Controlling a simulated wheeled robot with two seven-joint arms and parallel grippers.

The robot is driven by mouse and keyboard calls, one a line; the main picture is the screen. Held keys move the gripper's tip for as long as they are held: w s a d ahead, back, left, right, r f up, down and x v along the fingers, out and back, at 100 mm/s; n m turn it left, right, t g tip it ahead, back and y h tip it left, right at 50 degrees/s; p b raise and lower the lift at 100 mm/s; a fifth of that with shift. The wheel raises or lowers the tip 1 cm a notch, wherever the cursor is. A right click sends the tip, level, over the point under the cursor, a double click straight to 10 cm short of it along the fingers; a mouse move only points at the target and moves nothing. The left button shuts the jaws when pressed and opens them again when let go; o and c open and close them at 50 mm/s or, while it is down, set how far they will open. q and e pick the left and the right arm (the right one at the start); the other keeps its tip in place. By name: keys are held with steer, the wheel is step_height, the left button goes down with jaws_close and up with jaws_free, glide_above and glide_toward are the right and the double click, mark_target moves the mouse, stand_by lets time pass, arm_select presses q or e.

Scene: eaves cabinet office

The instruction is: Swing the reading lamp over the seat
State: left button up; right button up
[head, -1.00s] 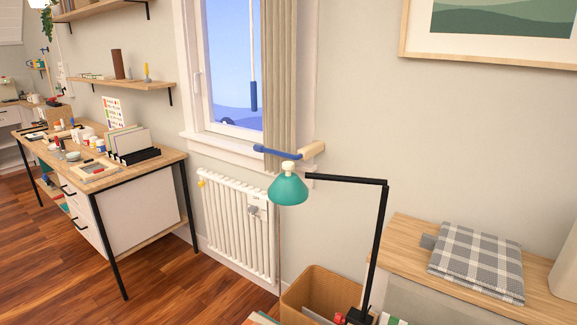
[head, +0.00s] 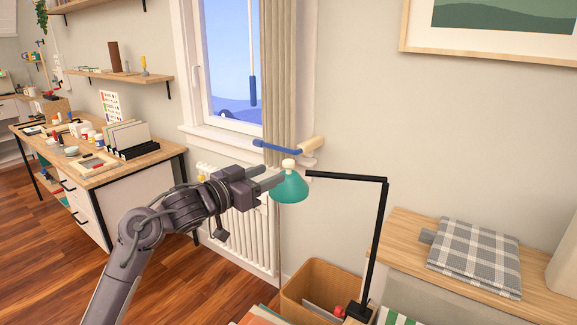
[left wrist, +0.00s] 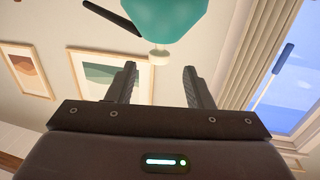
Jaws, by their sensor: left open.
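The reading lamp has a teal shade (head: 290,189) with a cream knob (head: 289,164) on top. Its black arm (head: 378,235) rises from a base at the lower middle and bends left to the shade. My left gripper (head: 275,175) is open, its fingers pointing at the upper left of the shade. In the left wrist view, the shade (left wrist: 165,18) and knob (left wrist: 158,56) appear just past the open fingertips, the knob lined up with the gap. I cannot tell whether they touch. A wooden bench top (head: 405,230), possibly the seat, is at right. My right gripper is out of view.
A grey checked cushion or folded cloth (head: 473,258) lies on the bench top. A cardboard box (head: 305,287) stands near the lamp base. A radiator (head: 258,245), curtain (head: 279,80) and window are behind the shade. A cluttered desk (head: 160,156) is at left.

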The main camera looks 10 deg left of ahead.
mark_target(289, 165)
arm_select(q)
steer(key=shift+w+d+r, duration=0.15)
steer(key=shift+w+r, duration=0.05)
steer(key=shift+w, duration=0.2)
steer(key=p+x, duration=0.1)
steer(key=x, duration=0.5)
steer(key=shift+w+d+p, duration=0.3)
steer(key=shift+p, duration=0.1)
steer(key=shift+f, duration=0.1)
steer(key=shift+c, duration=0.5)
jaws_close()
